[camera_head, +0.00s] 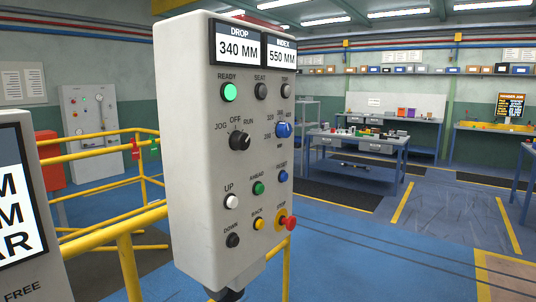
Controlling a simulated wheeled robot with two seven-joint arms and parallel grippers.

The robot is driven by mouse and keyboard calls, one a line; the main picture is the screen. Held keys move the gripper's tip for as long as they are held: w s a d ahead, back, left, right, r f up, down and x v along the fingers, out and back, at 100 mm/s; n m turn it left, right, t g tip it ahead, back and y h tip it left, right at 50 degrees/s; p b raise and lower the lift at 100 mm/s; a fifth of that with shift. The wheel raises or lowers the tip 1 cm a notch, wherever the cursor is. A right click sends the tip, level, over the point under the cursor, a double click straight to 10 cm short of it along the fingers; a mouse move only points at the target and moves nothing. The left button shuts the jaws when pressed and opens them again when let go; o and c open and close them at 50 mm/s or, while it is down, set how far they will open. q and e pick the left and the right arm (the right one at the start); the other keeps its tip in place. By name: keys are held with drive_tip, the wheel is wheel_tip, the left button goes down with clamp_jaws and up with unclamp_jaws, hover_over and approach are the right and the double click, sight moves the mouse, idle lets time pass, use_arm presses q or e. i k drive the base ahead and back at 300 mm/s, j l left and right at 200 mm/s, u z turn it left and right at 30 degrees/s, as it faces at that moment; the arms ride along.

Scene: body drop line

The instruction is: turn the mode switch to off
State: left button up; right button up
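The mode switch (240,140) is a black rotary knob on the front of a light grey control box (200,180). The labels JOG, OFF and RUN stand around its top, with OFF in the middle. The knob's pointer is too small to read for certain. Neither of my grippers is in view.
A lit green READY lamp (229,92) is above the switch, and a blue knob (283,130) is to its right. A red stop button (290,223) sticks out low on the box. Yellow railings (120,228) stand behind and left. Blue floor is open at right.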

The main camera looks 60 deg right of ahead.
sight(240, 141)
drive_tip(key=l+z, duration=0.1)
drive_tip(key=z, duration=1.55)
drive_tip(key=i+j, duration=0.05)
